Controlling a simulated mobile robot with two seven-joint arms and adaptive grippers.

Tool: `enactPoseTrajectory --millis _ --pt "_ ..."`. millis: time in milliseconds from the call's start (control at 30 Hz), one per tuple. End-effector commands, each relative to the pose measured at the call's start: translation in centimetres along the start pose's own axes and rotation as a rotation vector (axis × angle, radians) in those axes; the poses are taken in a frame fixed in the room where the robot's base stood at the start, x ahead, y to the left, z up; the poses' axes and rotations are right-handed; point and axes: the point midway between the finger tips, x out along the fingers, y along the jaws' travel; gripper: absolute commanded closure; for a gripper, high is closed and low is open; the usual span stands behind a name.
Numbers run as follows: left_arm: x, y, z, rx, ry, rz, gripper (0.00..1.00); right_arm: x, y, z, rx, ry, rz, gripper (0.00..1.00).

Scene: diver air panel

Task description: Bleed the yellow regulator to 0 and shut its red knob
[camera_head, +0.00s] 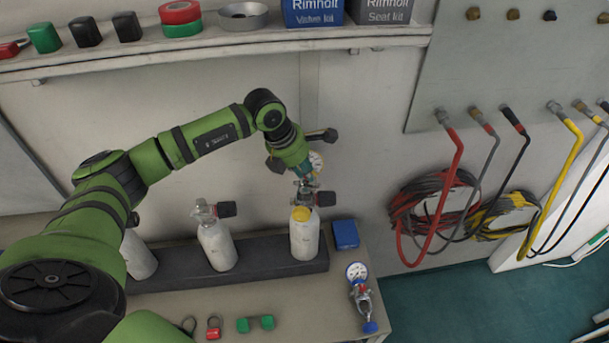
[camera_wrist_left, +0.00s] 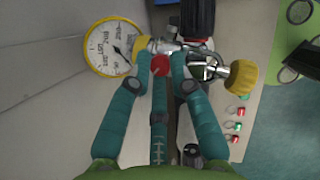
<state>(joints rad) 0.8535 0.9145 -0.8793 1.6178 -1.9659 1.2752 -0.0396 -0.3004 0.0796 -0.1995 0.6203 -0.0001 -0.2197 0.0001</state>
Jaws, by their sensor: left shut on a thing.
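The yellow-rimmed gauge (camera_wrist_left: 114,47) of the regulator is at the left in the left wrist view; its needle is visible, but I cannot read the value surely. It also shows small in the head view (camera_head: 316,161). The red knob (camera_wrist_left: 160,66) sits between the teal fingers of my left gripper (camera_wrist_left: 161,62), which is shut on it. A yellow knob (camera_wrist_left: 243,77) is to its right, apart from the fingers. In the head view my left gripper (camera_head: 304,178) is above the yellow-marked bottle (camera_head: 304,238) and hides much of the regulator. My right gripper is not in view.
Two other white bottles (camera_head: 217,245) stand in the dark rack (camera_head: 268,262). A blue box (camera_head: 345,234) and a blue-gauge regulator (camera_head: 359,285) are to the right. A shelf (camera_head: 300,39) runs above. Coiled hoses (camera_head: 430,205) hang at the right.

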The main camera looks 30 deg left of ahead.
Motion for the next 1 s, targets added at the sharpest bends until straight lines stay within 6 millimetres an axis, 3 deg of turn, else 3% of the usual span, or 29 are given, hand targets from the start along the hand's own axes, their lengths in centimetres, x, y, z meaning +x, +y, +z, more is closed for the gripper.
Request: enactPoseTrajectory --millis 33,400,1000 --pt "0.7 0.1 -0.3 0.037 0.001 -0.015 1.0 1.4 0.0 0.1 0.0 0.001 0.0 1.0" --pt "0.7 0.3 -0.2 0.357 0.002 -0.152 1.0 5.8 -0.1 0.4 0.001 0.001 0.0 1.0" --pt "0.5 0.6 0.1 0.813 0.005 -0.343 1.0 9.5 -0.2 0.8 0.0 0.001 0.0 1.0"
